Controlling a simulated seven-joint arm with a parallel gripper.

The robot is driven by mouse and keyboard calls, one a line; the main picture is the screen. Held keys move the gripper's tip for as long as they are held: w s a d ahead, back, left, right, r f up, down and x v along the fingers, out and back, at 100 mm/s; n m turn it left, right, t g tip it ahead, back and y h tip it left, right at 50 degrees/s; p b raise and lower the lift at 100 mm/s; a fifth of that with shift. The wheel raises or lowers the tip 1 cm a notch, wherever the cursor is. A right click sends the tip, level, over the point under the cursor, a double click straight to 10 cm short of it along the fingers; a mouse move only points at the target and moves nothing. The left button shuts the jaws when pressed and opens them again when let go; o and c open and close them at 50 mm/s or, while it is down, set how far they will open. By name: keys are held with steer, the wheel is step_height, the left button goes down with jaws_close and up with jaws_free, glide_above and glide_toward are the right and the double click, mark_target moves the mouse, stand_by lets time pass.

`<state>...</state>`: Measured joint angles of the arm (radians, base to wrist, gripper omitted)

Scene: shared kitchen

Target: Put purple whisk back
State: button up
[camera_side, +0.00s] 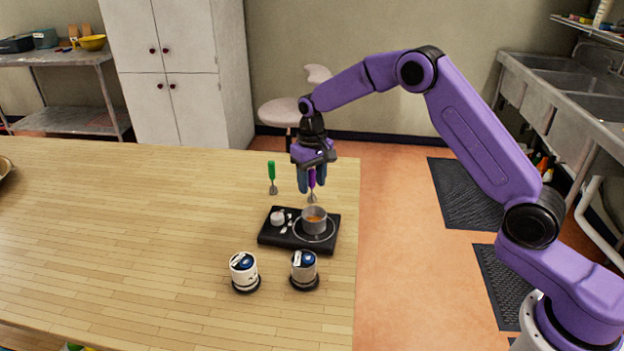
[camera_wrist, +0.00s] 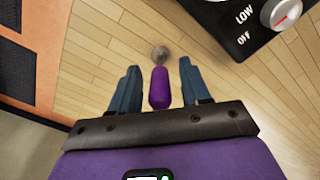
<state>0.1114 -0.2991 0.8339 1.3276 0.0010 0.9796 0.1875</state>
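The purple whisk (camera_side: 312,179) is upright, handle up and wire head down, just behind the black hot plate. In the wrist view its purple handle (camera_wrist: 158,88) lies between my two blue fingers, with a visible gap on each side. My gripper (camera_side: 312,178) points down over the whisk; it also shows in the wrist view (camera_wrist: 160,88), open around the handle and not touching it. The whisk's wire head (camera_wrist: 160,53) shows beyond the fingertips. A green whisk (camera_side: 272,176) stands upright to the left of my gripper.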

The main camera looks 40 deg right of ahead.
step_height(320, 180, up, 12)
steer(key=shift+r, duration=0.15)
steer(key=shift+s+a+r, duration=0.1)
steer(key=shift+s+a, duration=0.05)
steer(key=s+a+r+n, duration=0.1)
steer(key=s+a+n, duration=0.2)
steer(key=s, duration=0.7)
steer(key=s+a+r+n, duration=0.1)
steer(key=s+a+n, duration=0.2)
steer(key=s, duration=0.7)
steer(key=s+d+f+n, duration=0.2)
steer(key=s+d+n, duration=0.1)
steer(key=s, duration=0.8)
steer(key=s+d+f+n, duration=0.2)
steer(key=s+d, duration=0.3)
steer(key=s, duration=0.7)
steer(key=shift+d+f+n, duration=0.15)
steer(key=shift+f+n, duration=0.05)
steer(key=shift+n, duration=0.6)
